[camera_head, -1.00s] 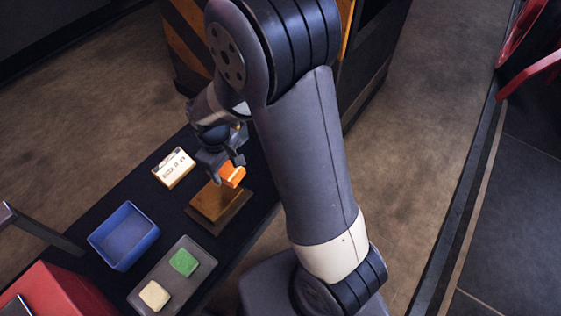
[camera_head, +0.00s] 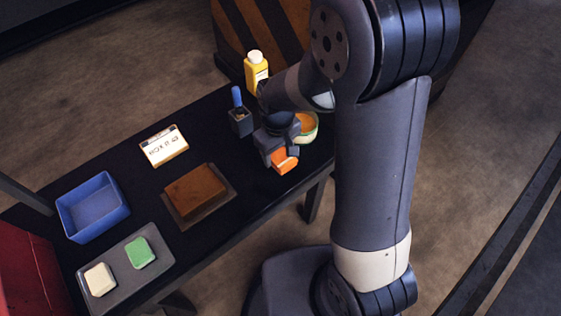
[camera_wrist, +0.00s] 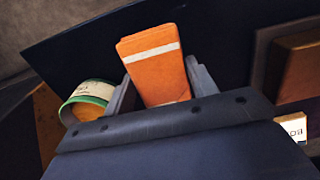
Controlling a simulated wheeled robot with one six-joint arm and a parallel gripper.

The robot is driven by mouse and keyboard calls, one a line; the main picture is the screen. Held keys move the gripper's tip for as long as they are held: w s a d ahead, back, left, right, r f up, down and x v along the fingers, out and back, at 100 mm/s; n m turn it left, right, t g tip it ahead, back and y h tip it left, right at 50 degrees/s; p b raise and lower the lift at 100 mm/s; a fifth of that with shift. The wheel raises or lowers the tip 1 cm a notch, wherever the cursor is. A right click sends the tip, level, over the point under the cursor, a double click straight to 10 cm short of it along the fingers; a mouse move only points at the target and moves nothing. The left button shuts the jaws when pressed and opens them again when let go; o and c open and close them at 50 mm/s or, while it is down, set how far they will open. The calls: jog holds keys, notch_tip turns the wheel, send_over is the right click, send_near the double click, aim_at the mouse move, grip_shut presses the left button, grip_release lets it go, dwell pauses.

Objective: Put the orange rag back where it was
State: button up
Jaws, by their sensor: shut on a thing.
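The orange rag (camera_head: 285,162) is a small folded block with a pale stripe. My gripper (camera_head: 279,150) is shut on it and holds it at the right part of the dark table, in front of a round tin. In the wrist view the rag (camera_wrist: 156,65) stands between the two fingers of my gripper (camera_wrist: 158,85). I cannot tell whether the rag touches the table top. A brown block (camera_head: 196,191) on a dark flat base lies to the left of the gripper.
The green-and-white tin (camera_head: 309,128) is close behind the gripper, partly hidden. A yellow bottle (camera_head: 256,72), a dark holder with a blue-handled item (camera_head: 239,118), a label card (camera_head: 164,146), a blue bin (camera_head: 93,207) and a grey tray (camera_head: 120,280) with green and cream blocks stand on the table (camera_head: 262,195).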

aim_at(278, 161)
jog(key=shift+f+b, duration=0.35)
jog(key=shift+f, duration=1.85)
jog(key=shift+f, duration=0.25)
jog(key=o, duration=1)
jog(key=shift+r, duration=0.1)
jog(key=shift+c, duration=0.2)
jog(key=shift+r, duration=0.1)
notch_tip(278, 161, up, 12)
jog(key=shift+r+p, duration=0.1)
jog(key=shift+p, duration=0.95)
